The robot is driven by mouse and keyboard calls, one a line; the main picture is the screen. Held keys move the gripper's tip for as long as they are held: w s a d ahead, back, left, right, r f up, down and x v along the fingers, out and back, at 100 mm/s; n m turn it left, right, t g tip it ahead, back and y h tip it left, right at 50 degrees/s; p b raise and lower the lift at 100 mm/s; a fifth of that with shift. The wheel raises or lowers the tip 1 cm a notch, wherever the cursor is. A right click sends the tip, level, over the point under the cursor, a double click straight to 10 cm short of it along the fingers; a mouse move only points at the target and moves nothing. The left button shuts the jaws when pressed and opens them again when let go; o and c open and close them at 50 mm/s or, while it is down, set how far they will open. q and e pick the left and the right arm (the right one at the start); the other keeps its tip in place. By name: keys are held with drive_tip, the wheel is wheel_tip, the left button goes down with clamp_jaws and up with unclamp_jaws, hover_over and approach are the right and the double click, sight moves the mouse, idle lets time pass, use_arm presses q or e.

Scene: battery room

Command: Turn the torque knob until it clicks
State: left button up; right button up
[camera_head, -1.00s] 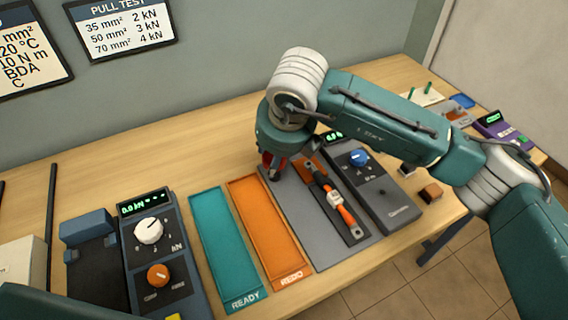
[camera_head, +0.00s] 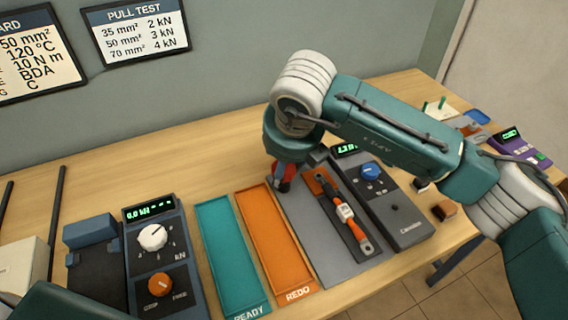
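A blue knob (camera_head: 371,170) sits on a dark grey unit (camera_head: 408,226) with a small green display (camera_head: 345,150). The pictures do not show which knob is the torque knob. My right arm reaches in from the right, and its gripper (camera_head: 283,183) points down at the upper left of a grey mat (camera_head: 312,222), left of the blue knob and apart from it. Its fingers are small and partly hidden, so I cannot tell their opening. My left gripper is out of view.
A tester with a white knob (camera_head: 152,237) and an orange knob (camera_head: 160,287) stands at the left. Teal (camera_head: 228,245) and orange (camera_head: 268,230) trays lie in the middle.

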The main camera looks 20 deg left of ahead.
drive_tip(key=v, duration=1.2)
drive_tip(key=shift+f, duration=0.1)
